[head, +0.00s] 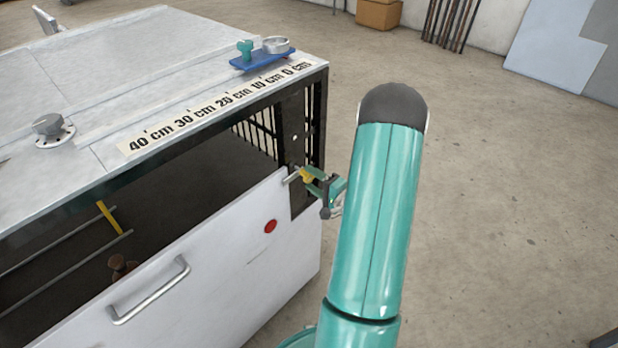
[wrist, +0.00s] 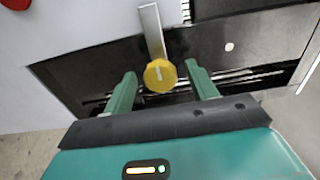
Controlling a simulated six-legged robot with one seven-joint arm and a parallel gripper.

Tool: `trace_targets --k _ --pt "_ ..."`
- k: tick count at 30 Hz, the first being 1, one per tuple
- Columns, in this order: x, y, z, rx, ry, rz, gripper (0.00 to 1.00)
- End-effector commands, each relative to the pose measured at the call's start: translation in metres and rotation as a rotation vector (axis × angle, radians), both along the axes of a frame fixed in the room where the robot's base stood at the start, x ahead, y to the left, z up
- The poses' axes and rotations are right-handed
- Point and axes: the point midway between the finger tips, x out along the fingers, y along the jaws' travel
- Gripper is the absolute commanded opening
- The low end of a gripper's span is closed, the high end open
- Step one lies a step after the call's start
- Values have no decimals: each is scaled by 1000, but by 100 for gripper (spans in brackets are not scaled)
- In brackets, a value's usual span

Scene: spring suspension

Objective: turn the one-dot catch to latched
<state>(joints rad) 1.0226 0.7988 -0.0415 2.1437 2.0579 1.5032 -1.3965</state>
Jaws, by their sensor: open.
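The one-dot catch has a yellow knob (wrist: 160,75) with a pale mark and a flat metal bar (wrist: 150,30) running from it. A single white dot (wrist: 229,46) shows on the dark plate beside it. In the head view the yellow knob (head: 307,175) is at the right end of the white front panel, its bar (head: 291,177) pointing left over the panel's top corner. My gripper (wrist: 160,69) is open, one finger on each side of the knob, with visible gaps. In the head view my gripper (head: 322,187) is small and partly overlaps the catch.
The white panel (head: 225,265) has a handle (head: 150,291) and a red disc (head: 270,226). The bench top (head: 90,85) carries a centimetre scale (head: 215,105), a blue tray (head: 262,60) and a grey knob (head: 48,126). Open floor (head: 510,200) lies to the right.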

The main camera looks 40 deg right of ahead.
Motion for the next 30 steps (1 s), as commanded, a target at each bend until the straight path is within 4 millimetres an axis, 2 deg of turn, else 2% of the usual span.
trace_targets --k 9,15,21,30 --pt "-72 -3 0 1 2 -6 57" --pt "-106 -4 0 1 1 -4 57" --pt "-118 -4 0 0 1 -2 57" --pt "-118 -3 0 0 1 -1 57"
